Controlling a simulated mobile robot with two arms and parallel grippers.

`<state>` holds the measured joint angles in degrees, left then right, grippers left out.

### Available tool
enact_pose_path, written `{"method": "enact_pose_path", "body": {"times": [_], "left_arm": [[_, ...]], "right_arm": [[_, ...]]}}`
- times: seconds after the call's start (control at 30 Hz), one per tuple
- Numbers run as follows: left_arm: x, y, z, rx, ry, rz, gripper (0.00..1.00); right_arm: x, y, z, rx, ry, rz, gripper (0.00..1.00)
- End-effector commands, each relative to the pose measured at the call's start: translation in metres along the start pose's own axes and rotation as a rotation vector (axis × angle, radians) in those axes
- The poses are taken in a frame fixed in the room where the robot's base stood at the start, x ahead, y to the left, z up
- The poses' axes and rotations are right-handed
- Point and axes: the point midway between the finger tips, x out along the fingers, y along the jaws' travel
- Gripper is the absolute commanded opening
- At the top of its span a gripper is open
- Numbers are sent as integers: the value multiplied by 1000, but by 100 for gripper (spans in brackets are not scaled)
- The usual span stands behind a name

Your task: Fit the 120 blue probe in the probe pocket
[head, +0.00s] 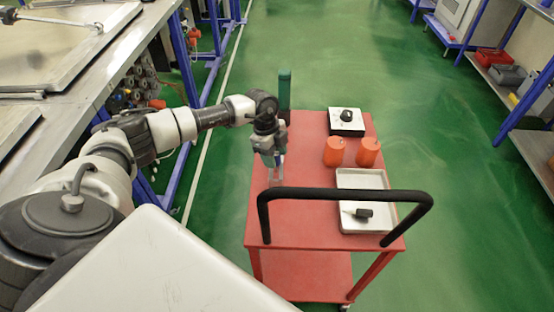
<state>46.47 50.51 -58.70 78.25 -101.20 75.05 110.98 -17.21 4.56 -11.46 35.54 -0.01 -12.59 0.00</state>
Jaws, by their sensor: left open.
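My left gripper (276,178) is open, pointing down over the left part of the red cart top. Nothing clearly shows between its fingers. I cannot pick out a blue probe or a probe pocket with certainty. A white tray (375,181) lies on the right side of the cart, to the right of my gripper. A small dark piece with a pale end (363,212) lies in the front part of the tray; its type is too small to tell. A tall dark green cylinder (284,90) stands upright at the cart's back left corner. My right gripper is out of view.
Two orange cylinders (334,152) stand behind the tray on the red cart (310,175). A white box with a black knob (347,122) sits at the back. A black handle (345,194) arches across the cart's front. A workbench (85,75) runs along the left.

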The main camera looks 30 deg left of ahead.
Motion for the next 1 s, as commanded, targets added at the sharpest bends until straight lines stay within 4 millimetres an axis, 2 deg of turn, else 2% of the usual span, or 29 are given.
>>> {"method": "enact_pose_path", "body": {"times": [0.03, 0.33, 0.57, 1.0], "left_arm": [[0, 0, 0, 0, 0, 0, 49], [0, 0, 0, 1, 0, 0, 3], [-6, 0, -2, 1, 0, -1, 2], [-32, 0, -8, 1, 0, -1, 1]], "right_arm": [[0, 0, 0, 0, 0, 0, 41], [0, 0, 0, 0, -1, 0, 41], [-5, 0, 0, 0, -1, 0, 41], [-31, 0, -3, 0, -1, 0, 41]]}}
